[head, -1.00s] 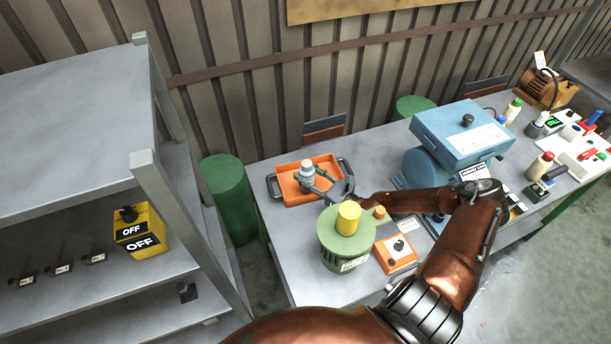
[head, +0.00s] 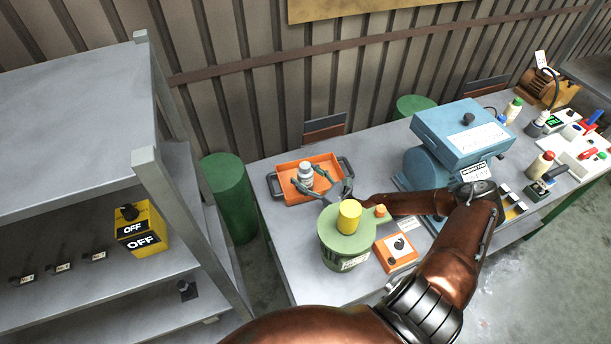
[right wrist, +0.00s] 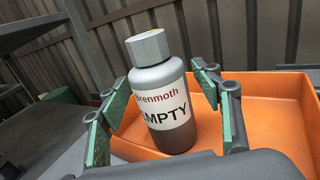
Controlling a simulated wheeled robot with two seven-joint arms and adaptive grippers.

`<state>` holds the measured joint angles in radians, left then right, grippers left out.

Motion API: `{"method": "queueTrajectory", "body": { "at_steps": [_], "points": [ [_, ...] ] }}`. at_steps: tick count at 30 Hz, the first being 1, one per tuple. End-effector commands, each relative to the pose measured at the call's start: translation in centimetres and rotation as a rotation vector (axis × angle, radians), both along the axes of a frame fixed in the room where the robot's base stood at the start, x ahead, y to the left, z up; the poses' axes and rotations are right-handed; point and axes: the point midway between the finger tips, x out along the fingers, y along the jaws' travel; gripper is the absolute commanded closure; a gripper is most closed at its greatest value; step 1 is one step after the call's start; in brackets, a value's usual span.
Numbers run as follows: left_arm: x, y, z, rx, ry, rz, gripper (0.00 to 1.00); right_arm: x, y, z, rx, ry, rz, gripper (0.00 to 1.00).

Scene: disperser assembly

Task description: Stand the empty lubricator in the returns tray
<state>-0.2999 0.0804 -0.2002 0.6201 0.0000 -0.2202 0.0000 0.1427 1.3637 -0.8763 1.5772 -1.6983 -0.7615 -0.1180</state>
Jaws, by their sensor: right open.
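The empty lubricator (head: 305,175), a small grey bottle with a pale cap and a label reading EMPTY, stands upright in the orange returns tray (head: 327,163). In the right wrist view the lubricator (right wrist: 165,105) shows dark brown at its bottom, inside the orange tray (right wrist: 285,88). My right gripper (head: 309,182) is open, with its green-padded fingers spread on either side of the bottle. In the right wrist view, gaps show between the gripper's pads (right wrist: 158,112) and the bottle. My left gripper is not in view.
A green canister with a yellow cap (head: 348,218) stands in front of the tray, close under my right arm. An orange box with a knob (head: 396,252) is beside it. A blue machine (head: 462,135) stands to the right. Bare bench lies left of the canister.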

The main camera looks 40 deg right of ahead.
Motion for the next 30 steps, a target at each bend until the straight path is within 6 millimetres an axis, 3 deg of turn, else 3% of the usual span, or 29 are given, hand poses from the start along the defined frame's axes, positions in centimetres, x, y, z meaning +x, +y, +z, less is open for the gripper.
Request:
{"method": "queueTrajectory", "body": {
  "at_steps": [5, 18, 30],
  "points": [
    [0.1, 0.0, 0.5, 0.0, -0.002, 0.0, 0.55, 0.0, 0.0, 0.5, -0.001, -0.001, 0.0, 0.41],
    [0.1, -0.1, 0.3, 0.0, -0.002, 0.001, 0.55, -6.6, -1.1, 0.2, 0.0, 0.003, -0.001, 0.41],
    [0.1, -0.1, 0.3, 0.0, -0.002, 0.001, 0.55, -7.4, -1.2, 0.3, 0.001, 0.0, 0.0, 0.41]
  ]
}}
